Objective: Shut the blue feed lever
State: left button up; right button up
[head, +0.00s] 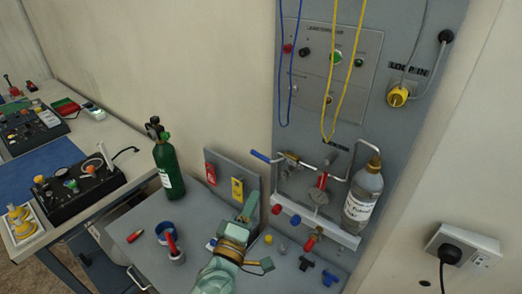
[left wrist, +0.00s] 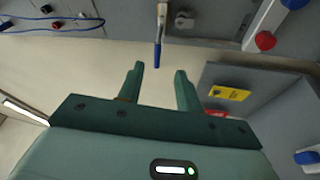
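The blue feed lever (head: 260,156) sticks out to the left from a metal valve (head: 290,160) on the grey wall panel, tilted slightly up toward its free end. My left gripper (head: 252,197) is below the lever in the head view and apart from it. In the left wrist view the gripper (left wrist: 159,68) is open and empty. There the blue lever tip (left wrist: 157,56) lies ahead of the gap between the fingers, roughly in line with it. My right gripper is not in view.
A bottle (head: 364,192) and a red-handled valve (head: 321,181) are right of the lever. Blue and yellow cords (head: 333,130) hang above. A green cylinder (head: 168,165) stands on the bench, left of an upright plate with a red block (head: 210,172) and yellow block (head: 237,188).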

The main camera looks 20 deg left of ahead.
pick_arm(q)
jog(key=w+a+r+n+y, duration=0.1)
jog(key=w+r, duration=0.1)
jog(key=w, duration=0.6)
jog(key=w+a+r+n+y, duration=0.1)
jog(key=w+n, duration=0.1)
jog(key=w, duration=0.6)
jog(key=shift+w+a+r+n+b, duration=0.3)
jog(key=shift+w+r+b, duration=0.05)
jog(key=shift+c, duration=0.3)
grip_shut()
